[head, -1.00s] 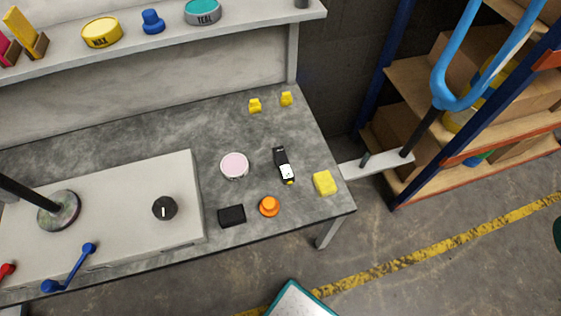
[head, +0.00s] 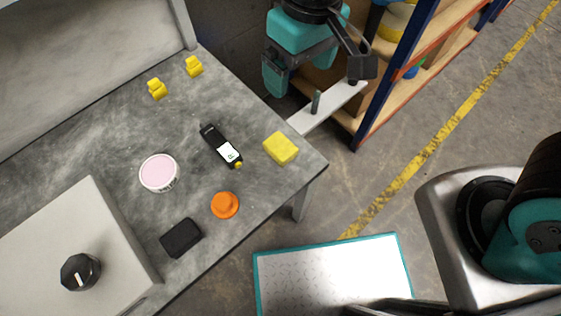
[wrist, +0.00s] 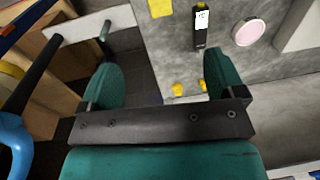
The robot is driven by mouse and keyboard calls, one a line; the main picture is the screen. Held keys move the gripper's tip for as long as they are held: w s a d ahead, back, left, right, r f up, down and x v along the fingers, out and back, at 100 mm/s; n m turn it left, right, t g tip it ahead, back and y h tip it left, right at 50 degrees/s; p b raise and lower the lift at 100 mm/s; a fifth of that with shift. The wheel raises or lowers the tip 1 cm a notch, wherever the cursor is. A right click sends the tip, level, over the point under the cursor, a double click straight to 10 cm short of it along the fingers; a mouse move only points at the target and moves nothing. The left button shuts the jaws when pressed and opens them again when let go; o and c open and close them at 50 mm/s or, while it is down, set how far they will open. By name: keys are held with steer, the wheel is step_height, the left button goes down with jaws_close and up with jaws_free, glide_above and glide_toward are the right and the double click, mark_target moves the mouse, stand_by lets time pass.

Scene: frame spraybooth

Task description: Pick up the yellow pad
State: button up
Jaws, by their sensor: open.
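The yellow pad (head: 281,149) is a small block lying flat near the right edge of the grey worktable (head: 105,125). In the wrist view the pad (wrist: 160,8) shows at the top edge, partly cut off. My teal gripper (head: 276,75) is up and beyond the pad in the head view, apart from it. In the wrist view its two teal fingers (wrist: 162,62) are spread wide with nothing between them; the pad lies past their tips.
Left of the pad lie a black meter (head: 221,145), an orange knob-like piece (head: 225,205), a pink-topped tin (head: 158,172) and a black block (head: 181,238). Two small yellow pieces (head: 157,88) stand farther back. Shelving (head: 430,85) rises at the right.

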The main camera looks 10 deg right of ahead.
steer(key=h+b, duration=0.1)
steer(key=b, duration=0.2)
glide_above(281, 145)
step_height(281, 145, down, 8)
step_height(281, 145, down, 11)
steer(key=b, duration=0.2)
steer(key=shift+s+d+b, duration=0.1)
steer(key=shift+b, duration=0.2)
steer(key=shift+f+b, duration=1)
steer(key=shift+f, duration=2)
steer(key=c, duration=1)
